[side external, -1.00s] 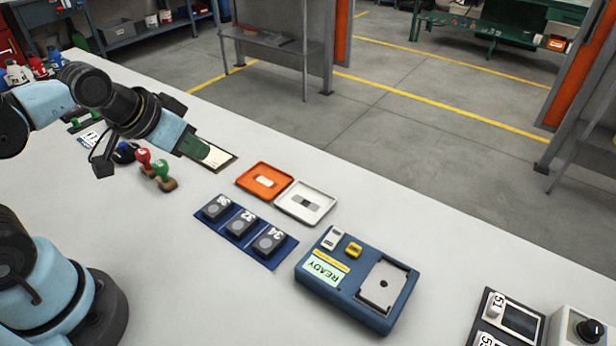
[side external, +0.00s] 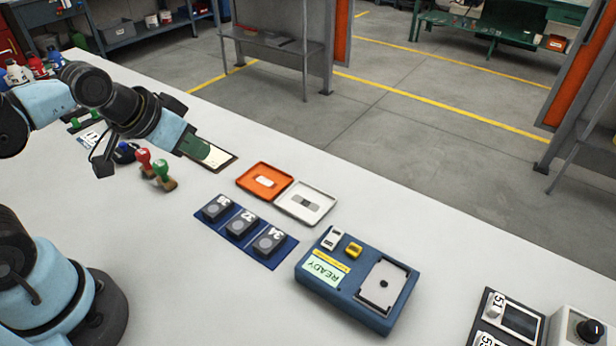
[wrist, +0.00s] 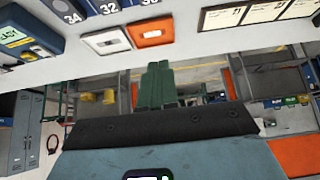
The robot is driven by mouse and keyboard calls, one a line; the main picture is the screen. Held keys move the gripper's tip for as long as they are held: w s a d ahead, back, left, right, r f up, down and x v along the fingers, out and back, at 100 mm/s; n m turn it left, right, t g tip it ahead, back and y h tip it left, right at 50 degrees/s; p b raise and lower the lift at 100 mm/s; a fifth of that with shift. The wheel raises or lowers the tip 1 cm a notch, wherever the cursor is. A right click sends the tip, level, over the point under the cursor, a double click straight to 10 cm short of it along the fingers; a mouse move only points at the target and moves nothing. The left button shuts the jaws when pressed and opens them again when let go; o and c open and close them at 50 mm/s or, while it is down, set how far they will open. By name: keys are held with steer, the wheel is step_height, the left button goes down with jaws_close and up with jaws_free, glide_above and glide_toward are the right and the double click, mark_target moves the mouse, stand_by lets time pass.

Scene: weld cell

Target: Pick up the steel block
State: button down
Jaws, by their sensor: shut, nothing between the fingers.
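No piece is clearly marked as the steel block. A small grey-and-white piece (side external: 305,202) lies in the white tray (side external: 325,210), and this tray also shows in the wrist view (wrist: 88,45). A small pale piece (side external: 264,181) lies in the orange tray (side external: 250,187). A flat metal plate (side external: 372,293) sits on the blue READY device (side external: 325,294). My gripper (side external: 198,147) is over the dark-edged cream card, left of the trays and apart from them. Its green fingers (wrist: 158,82) are shut and empty in the wrist view.
A blue mat (side external: 256,256) holds black numbered blocks between the trays and my base. Red (side external: 143,158) and green (side external: 161,169) handled stamps stand near my gripper. The cream card (side external: 219,156) lies by the table's far edge. Panels with knobs (side external: 590,329) are at the lower right.

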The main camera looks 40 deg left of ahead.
stand_by(0.3)
steer(key=c, duration=0.6)
jaws_free()
steer(key=g, duration=0.7)
glide_toward(243, 221)
steer(key=shift+w+f, duration=0.15)
steer(key=shift+f, duration=4.1)
